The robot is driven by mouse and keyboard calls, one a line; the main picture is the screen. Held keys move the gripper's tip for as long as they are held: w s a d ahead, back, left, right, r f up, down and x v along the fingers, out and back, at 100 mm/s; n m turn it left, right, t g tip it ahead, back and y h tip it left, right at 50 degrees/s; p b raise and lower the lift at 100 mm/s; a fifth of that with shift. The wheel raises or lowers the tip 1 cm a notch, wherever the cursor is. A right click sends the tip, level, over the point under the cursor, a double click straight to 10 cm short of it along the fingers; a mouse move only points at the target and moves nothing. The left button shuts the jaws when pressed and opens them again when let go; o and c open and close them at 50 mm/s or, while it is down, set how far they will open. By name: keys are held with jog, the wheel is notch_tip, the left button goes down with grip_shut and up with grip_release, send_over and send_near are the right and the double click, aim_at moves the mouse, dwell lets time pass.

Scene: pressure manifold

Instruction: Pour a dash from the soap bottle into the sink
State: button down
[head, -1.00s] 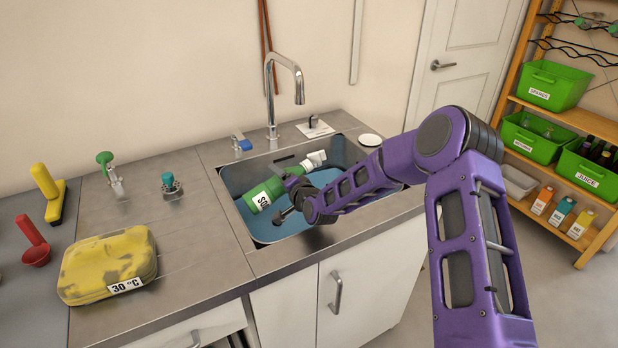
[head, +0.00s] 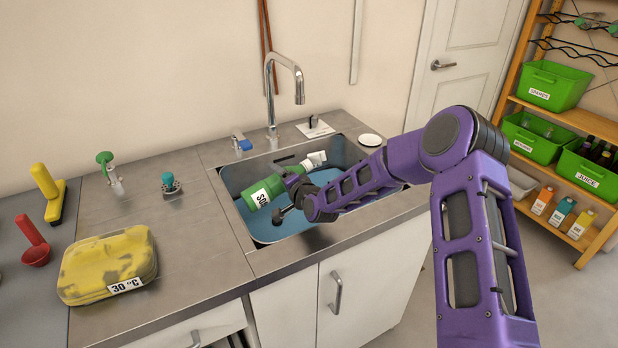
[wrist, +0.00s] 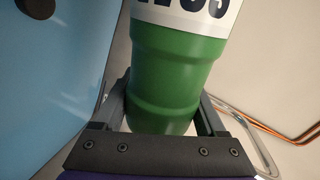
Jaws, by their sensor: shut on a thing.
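The soap bottle (head: 264,192) is green with a white label and a white cap end (head: 314,160). It lies tilted over the sink, its cap end to the right. My gripper (head: 292,192) is shut around the bottle and holds it above the basin. The wrist view shows the green body (wrist: 175,75) between my fingers, with part of the label above. The sink (head: 322,220) is a steel-rimmed basin with a blue inside. I cannot tell whether any soap is flowing out.
A chrome faucet (head: 270,85) rises behind the sink. A yellow case (head: 108,262) marked 30 °C, a red scoop (head: 36,250) and a yellow-handled tool (head: 48,195) lie on the counter at left. A white disc (head: 370,140) lies right of the sink. Shelves with green bins (head: 550,85) stand at right.

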jog(key=shift+a+r+m, duration=0.1)
jog(key=shift+r+m, duration=0.2)
dwell(1.5)
